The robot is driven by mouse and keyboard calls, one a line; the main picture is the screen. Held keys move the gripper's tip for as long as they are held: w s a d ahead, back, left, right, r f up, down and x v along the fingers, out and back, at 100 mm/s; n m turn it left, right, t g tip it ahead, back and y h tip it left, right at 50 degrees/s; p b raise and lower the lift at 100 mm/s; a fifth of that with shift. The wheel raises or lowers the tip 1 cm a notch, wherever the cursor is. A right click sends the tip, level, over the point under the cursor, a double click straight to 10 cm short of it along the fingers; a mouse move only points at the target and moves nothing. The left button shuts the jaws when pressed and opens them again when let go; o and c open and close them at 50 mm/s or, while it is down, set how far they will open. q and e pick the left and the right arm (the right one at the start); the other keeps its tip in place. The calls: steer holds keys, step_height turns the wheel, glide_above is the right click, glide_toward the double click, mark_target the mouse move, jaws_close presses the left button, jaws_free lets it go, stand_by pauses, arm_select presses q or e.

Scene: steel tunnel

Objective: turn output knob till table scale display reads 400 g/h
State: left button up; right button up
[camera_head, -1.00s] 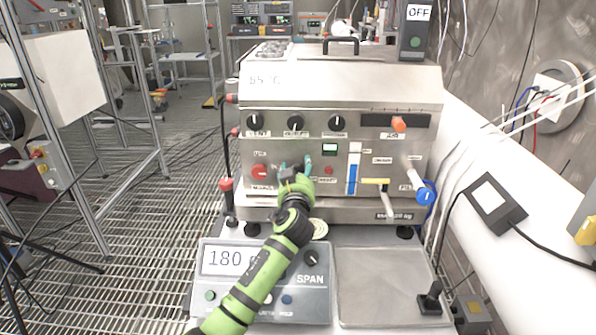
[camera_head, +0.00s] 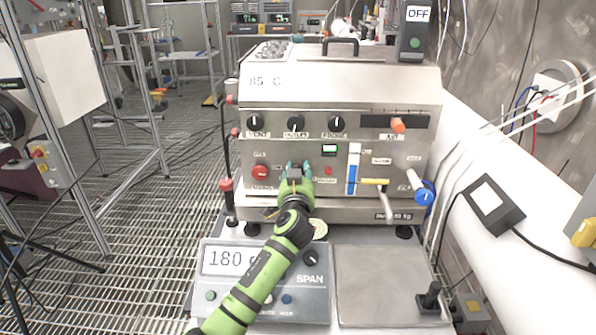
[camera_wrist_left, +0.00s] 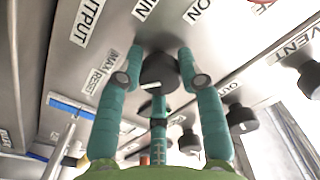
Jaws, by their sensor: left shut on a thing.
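The machine (camera_head: 340,95) stands ahead with a steel front panel. My left gripper (camera_head: 297,168) is at the lower middle of this panel. The table scale (camera_head: 318,308) stands in front of the machine. Its display (camera_head: 228,260) reads 180, and my green arm covers the unit after it. My right gripper is not in view.
Three black knobs (camera_head: 296,123) sit in a row above the gripper. A red button (camera_head: 260,172) is to its left, and a yellow-handled lever (camera_head: 376,182) and a blue knob (camera_head: 425,193) are to its right. A SPAN knob (camera_head: 311,257) is on the scale.

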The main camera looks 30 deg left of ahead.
arm_select(q)
steer(key=m+p, duration=0.1)
steer(key=m, duration=0.1)
steer(key=m+p, duration=0.1)
steer(key=m, duration=0.2)
steer(key=shift+r+m, duration=0.3)
steer(key=shift+r, duration=0.1)
steer(key=m+p, duration=0.2)
steer(key=m, duration=0.3)
steer(key=shift+w+m, duration=0.1)
steer(key=shift+m, duration=0.2)
steer(key=m+p, duration=0.3)
steer(key=m, duration=0.3)
steer(key=shift+f+m+p, duration=0.15)
steer(key=shift+m+p, duration=0.7)
steer(key=shift+m, duration=1.05)
steer(key=shift+f, duration=0.1)
steer(key=o, duration=0.9)
steer(key=shift+o, duration=1.2)
steer(key=shift+d+f, duration=0.1)
steer(key=shift+f, duration=0.1)
